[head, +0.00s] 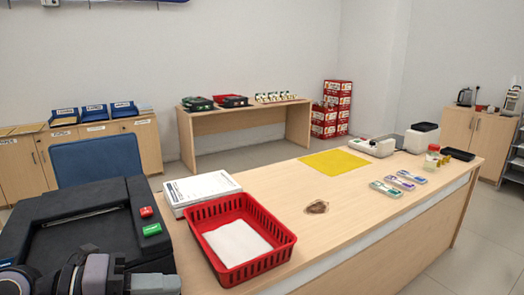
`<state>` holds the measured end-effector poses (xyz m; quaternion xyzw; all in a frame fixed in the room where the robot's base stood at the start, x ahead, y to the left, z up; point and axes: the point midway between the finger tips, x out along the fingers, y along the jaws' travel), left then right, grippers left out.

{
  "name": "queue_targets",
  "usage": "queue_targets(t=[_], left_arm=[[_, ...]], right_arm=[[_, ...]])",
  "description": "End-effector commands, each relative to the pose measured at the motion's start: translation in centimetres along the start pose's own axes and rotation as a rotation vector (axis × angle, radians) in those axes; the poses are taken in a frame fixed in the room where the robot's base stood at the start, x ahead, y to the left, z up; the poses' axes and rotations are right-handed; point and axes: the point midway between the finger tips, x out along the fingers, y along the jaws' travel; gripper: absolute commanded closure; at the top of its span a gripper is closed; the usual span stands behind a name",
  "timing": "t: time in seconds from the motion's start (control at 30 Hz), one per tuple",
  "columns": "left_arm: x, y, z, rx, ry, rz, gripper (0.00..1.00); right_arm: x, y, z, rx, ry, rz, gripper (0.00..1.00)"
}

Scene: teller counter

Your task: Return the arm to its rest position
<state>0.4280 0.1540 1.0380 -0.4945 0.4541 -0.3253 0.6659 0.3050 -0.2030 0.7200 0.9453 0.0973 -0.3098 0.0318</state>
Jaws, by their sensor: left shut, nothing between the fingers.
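My left arm comes in along the bottom left corner. My left gripper (158,284) points right, low in the picture, and is shut and empty. It is left of the red basket (270,262) on the counter and apart from it in the picture. My right gripper is not in view.
The wooden counter (345,222) bears the red basket with white paper, a white box (201,188), a brown item (317,207), a yellow mat (335,162) and several small cards. A blue chair (97,160) stands behind. Bare counter lies right of the basket.

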Motion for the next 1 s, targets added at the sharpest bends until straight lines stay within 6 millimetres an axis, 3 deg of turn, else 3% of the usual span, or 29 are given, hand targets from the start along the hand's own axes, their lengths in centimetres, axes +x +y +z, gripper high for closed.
queue_targets(t=[0.1, 0.2, 0.37, 0.47, 0.57, 0.7, 0.8, 0.9, 1.0], left_arm=[[1.2, -0.5, -1.5, -0.183, 0.01, -0.266, 1.0], [1.2, -0.4, -1.3, -0.36, -0.049, -0.464, 1.0], [0.2, 3.2, 0.3, -0.698, -0.243, -0.687, 1.0], [-0.4, 7.8, 1.0, -0.936, -0.408, -0.754, 1.0], [-0.8, 13.8, 0.3, -1.188, -0.588, -0.757, 1.0], [-0.8, 22.8, -3.6, -1.538, -0.82, -0.66, 1.0], [-0.6, 27.5, -7.4, -1.731, -0.928, -0.56, 1.0], [-0.3, 30.3, -10.5, -1.863, -0.989, -0.476, 1.0], [-0.1, 31.7, -12.4, -1.937, -1.017, -0.424, 1.0]], right_arm=[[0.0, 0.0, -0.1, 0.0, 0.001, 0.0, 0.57], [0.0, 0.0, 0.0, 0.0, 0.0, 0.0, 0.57], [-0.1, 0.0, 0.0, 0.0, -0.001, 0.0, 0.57], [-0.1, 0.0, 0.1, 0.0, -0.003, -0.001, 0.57], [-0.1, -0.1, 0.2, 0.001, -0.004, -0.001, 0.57], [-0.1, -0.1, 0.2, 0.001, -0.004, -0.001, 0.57], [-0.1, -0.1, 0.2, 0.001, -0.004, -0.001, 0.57], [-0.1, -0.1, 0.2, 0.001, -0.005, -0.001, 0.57], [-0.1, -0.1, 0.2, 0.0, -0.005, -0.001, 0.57]])
